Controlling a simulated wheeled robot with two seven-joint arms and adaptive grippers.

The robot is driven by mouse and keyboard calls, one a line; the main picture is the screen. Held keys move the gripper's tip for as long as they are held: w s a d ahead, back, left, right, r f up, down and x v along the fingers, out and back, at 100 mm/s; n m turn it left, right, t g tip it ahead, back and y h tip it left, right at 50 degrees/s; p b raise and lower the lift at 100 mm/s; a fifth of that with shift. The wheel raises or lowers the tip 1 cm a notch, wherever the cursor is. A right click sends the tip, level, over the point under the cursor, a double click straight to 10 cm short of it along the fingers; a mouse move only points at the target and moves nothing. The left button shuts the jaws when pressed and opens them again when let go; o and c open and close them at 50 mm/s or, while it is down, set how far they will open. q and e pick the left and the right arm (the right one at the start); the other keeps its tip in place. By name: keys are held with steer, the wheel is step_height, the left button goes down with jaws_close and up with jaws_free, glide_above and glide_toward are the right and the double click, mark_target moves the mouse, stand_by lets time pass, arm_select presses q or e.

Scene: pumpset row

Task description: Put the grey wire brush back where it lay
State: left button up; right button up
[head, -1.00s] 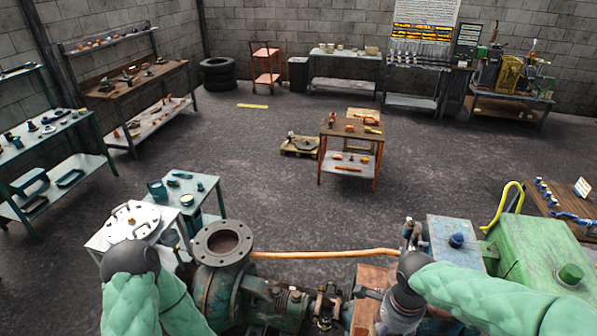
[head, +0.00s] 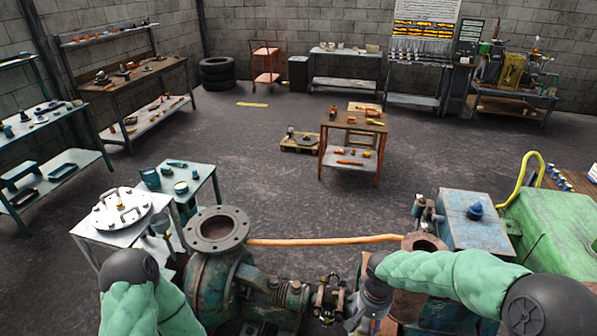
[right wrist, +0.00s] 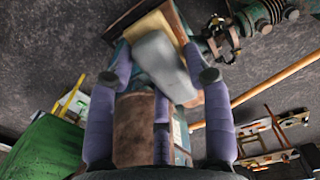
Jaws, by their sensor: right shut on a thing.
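In the head view my right gripper (head: 362,318) is low at the bottom edge, right of the pump's coupling, and the brush cannot be made out there. My left arm shows at lower left, but its gripper is out of view. No empty resting place is clearly visible.
The rusty blue pump (head: 240,285) with its upright flange (head: 217,229) stands left of my right gripper. An orange-brown bar (head: 325,241) runs behind. A blue box (head: 472,222) and a green machine (head: 550,240) stand right. A small white table (head: 95,230) is at left.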

steer(key=f+n, duration=0.1)
steer(key=f, duration=0.1)
steer(key=w+f+n+b, duration=0.1)
steer(key=f+n+b, duration=0.1)
steer(key=f, duration=0.1)
steer(key=shift+w+a+f, duration=0.3)
steer(key=shift+w, duration=0.1)
